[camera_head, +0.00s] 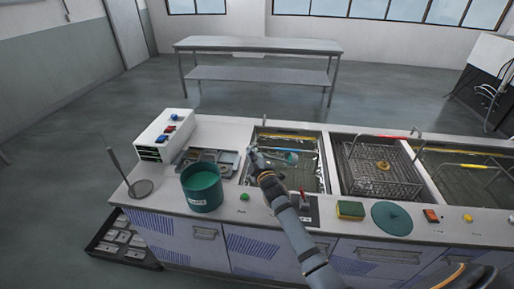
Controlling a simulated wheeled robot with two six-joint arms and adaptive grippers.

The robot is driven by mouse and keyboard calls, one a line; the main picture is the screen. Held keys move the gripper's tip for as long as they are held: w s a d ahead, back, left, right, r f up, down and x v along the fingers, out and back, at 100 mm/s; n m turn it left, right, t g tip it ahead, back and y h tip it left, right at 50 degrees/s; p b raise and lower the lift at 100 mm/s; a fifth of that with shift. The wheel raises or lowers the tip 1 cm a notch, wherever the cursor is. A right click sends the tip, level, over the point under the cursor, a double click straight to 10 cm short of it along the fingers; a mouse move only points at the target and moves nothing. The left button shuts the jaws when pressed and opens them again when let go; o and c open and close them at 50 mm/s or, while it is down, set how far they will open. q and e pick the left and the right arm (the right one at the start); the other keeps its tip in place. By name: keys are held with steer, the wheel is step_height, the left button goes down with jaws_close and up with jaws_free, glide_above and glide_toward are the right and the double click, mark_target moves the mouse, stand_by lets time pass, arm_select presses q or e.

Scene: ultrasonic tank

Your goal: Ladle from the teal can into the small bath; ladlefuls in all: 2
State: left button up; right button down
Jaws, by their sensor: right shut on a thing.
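The teal can (202,196) stands on the counter at the left, open at the top, with a small white label low on its front. The small bath (322,172) is the leftmost sunk tank, just right of the can. My right gripper (256,158) reaches in from the lower right and is shut on the ladle (291,158). The ladle extends to the right of the gripper, with its teal-looking bowl over the small bath. Whether the bowl holds liquid is too small to tell. My left gripper is out of view.
A rod stand with a round base (141,189) and a white control box (166,135) are left of the can. A wire basket (382,168) sits in the middle tank. A sponge (350,210) and a round teal lid (391,218) lie along the front.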

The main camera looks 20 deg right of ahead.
steer(key=a+f+n+b, duration=0.1)
steer(key=f+n+b, duration=0.1)
steer(key=f+b, duration=0.1)
steer(key=a+f+n+b, duration=0.1)
steer(key=f+n+b, duration=0.2)
steer(key=f, duration=0.2)
steer(key=a+f+n+b, duration=0.1)
steer(key=f+n+b, duration=0.1)
steer(key=f+b, duration=0.1)
steer(key=shift+w+f+b, duration=0.1)
steer(key=shift+f+b, duration=0.25)
steer(key=shift+f, duration=0.45)
steer(key=shift+d+f+n+b, duration=0.1)
steer(key=shift+f+n+b, duration=0.4)
steer(key=shift+n, duration=0.2)
